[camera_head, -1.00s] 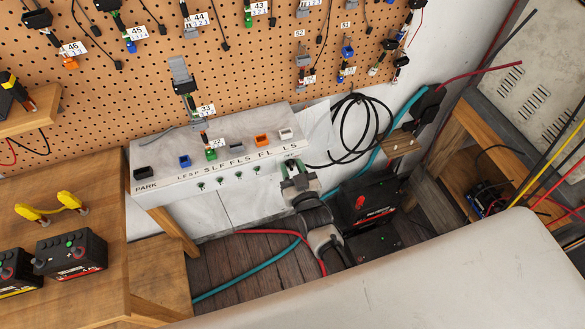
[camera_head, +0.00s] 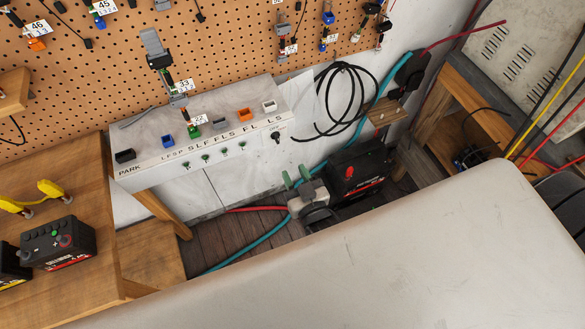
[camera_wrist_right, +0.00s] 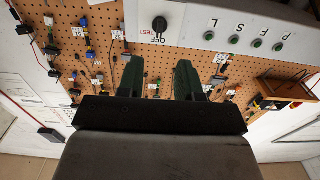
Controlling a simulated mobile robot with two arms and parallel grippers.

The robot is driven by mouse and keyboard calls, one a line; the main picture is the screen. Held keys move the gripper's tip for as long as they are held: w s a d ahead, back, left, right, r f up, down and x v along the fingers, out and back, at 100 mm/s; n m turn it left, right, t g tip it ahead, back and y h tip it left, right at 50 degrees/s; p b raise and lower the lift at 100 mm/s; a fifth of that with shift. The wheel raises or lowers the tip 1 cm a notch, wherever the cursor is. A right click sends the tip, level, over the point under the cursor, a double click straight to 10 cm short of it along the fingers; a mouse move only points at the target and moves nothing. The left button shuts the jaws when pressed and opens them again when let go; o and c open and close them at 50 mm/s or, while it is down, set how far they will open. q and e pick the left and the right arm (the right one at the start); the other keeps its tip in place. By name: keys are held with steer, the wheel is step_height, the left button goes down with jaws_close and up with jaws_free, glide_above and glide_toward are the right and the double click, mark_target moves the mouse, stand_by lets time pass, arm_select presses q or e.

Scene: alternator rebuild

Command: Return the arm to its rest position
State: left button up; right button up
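My right gripper (camera_head: 296,178) is in the middle of the head view, below the right end of the grey test console (camera_head: 150,173). Its two green fingers point up and stand apart, with nothing between them. In the right wrist view the gripper (camera_wrist_right: 159,78) is also open and empty, with the console's front (camera_wrist_right: 270,20) and its black OFF/TEST knob (camera_wrist_right: 160,24) beyond the fingertips. The knob (camera_head: 277,136) also shows in the head view, clear of the gripper. Most of my right arm is hidden. My left gripper is not in view.
A black box with a red knob (camera_head: 360,184) stands just right of the gripper. Teal hose (camera_head: 245,247) and red cable (camera_head: 255,209) run nearby. A wooden bench with a black battery-like box (camera_head: 57,243) is at left. A pegboard (camera_head: 225,50) hangs behind.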

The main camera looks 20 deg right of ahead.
stand_by(0.4)
steer(key=s+f+n+g+y, duration=0.1)
steer(key=s+f+g, duration=0.4)
steer(key=f, duration=0.7)
steer(key=s+f+g, duration=0.4)
steer(key=s+f, duration=0.3)
steer(key=f, duration=0.4)
steer(key=s+d+f+g, duration=0.2)
steer(key=s+f, duration=0.2)
steer(key=s, duration=0.3)
steer(key=s+d+f+g+h, duration=0.1)
steer(key=s+d+f+g, duration=0.2)
steer(key=s, duration=0.4)
steer(key=s+d+f+g, duration=0.3)
steer(key=s+f, duration=0.2)
steer(key=s, duration=0.2)
steer(key=shift+s+d+n+h, duration=0.2)
steer(key=shift+n+h, duration=0.1)
steer(key=shift+n, duration=0.1)
